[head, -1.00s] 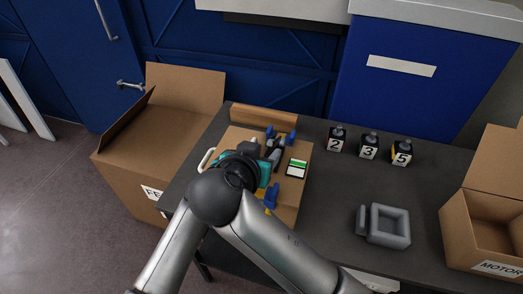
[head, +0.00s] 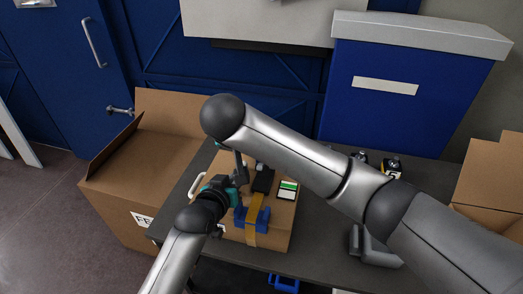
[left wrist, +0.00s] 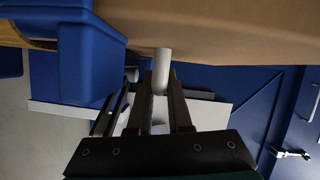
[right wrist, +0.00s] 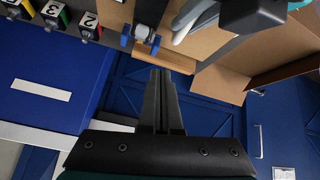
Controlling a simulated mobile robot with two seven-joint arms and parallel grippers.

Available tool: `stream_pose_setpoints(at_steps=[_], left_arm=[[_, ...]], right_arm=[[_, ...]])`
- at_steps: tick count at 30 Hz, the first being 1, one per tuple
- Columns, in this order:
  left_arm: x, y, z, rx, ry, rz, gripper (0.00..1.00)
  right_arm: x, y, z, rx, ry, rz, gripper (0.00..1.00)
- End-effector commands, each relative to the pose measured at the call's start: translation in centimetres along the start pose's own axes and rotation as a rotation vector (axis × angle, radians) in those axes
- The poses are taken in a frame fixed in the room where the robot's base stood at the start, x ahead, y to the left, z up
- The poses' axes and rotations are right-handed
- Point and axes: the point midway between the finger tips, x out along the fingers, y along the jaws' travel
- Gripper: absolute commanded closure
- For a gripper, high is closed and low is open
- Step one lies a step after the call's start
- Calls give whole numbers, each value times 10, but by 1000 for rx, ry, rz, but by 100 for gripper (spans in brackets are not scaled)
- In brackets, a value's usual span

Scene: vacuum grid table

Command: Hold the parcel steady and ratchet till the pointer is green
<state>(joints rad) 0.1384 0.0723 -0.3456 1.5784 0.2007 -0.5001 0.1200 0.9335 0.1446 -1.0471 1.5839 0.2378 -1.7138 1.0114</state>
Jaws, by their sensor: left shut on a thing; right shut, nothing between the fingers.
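The cardboard parcel (head: 282,217) sits on the dark table with an orange strap (head: 253,232) over it and a blue corner piece (head: 262,218) at its front edge. The black ratchet (head: 263,181) is on top, partly hidden by my arms. Beside it is a green and white indicator (head: 288,190); its pointer is too small to read. My left gripper (left wrist: 160,88) is shut on the parcel's white handle (left wrist: 162,65), at its left side. My right gripper (right wrist: 160,75) is shut and empty, apart from the strap hardware (right wrist: 143,35) in the right wrist view.
An open cardboard box (head: 120,200) stands left of the table, another (head: 490,190) at the right. A grey square holder (head: 378,252) stands right of the parcel. A large blue bin (head: 400,100) is behind.

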Motion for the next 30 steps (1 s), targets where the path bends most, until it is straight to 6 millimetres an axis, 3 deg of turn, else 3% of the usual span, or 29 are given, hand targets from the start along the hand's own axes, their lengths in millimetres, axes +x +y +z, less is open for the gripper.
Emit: stream_pose_setpoints(at_steps=[8, 21, 26, 30], left_arm=[[0, -1, 0, 0, 1, -1, 100], [0, -1, 0, 0, 1, -1, 100], [0, -1, 0, 0, 1, -1, 100], [0, -1, 0, 0, 1, -1, 100]], right_arm=[[-22, 22, -31, 98, -210, 16, 100], [-86, 47, -66, 256, -468, 1, 100], [-91, 49, -67, 273, -495, -4, 100], [-78, 48, -60, 274, -501, -4, 100]])
